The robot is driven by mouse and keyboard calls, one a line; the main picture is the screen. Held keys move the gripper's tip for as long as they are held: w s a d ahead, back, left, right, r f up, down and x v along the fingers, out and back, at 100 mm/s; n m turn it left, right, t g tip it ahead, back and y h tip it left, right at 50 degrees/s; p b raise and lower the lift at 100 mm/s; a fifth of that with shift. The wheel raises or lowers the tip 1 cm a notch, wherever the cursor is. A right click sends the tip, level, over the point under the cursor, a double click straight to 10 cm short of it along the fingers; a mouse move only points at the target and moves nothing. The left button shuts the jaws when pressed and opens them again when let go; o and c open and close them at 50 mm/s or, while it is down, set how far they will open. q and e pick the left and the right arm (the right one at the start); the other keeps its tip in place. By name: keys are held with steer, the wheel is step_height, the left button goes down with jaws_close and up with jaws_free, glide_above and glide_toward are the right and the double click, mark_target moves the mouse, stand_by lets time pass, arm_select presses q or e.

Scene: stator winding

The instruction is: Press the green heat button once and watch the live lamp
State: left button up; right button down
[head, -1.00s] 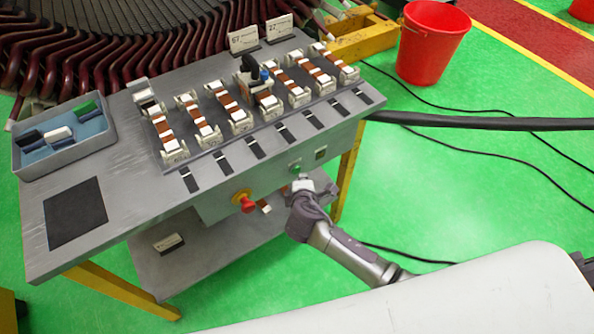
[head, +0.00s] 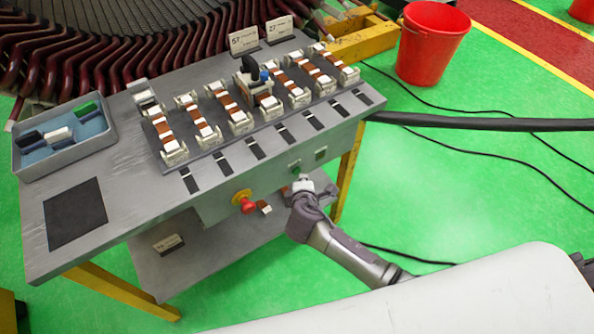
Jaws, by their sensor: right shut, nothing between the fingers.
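The green heat button (head: 295,169) sits on the front panel of the grey bench, right of a red mushroom knob on a yellow base. My right gripper (head: 301,184) is shut and empty, just below the green button. I cannot tell whether its tip touches the panel. A small dark square fitting (head: 321,154) sits right of the button; I cannot tell whether it is the live lamp or whether it is lit. My left gripper is not in view.
The red mushroom knob (head: 246,205) sticks out left of my gripper. The bench top (head: 140,188) holds a row of white and copper-coloured blocks. A grey tray (head: 66,155) stands at the left. A red bucket (head: 431,45) and a black cable lie right.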

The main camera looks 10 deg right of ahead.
stand_by(0.3)
steer(key=shift+w+a, duration=0.15)
steer(key=shift+w, duration=0.25)
steer(key=shift+w+a, duration=0.1)
steer(key=shift+w, duration=0.25)
stand_by(1.0)
steer(key=shift+s+r, duration=0.1)
steer(key=shift+s, duration=0.05)
steer(key=shift+s+d+p, duration=0.25)
steer(key=shift+s+p, duration=0.2)
steer(key=shift+s, duration=0.2)
steer(key=shift+s+d+p, duration=0.3)
steer(key=shift+s+p, duration=0.05)
steer(key=shift+s, duration=0.4)
steer(key=shift+s+d+p, duration=0.3)
steer(key=shift+s+p, duration=0.05)
steer(key=shift+s, duration=0.45)
steer(key=shift+s+d+p, duration=0.3)
steer(key=shift+s+p, duration=0.05)
steer(key=shift+s, duration=0.4)
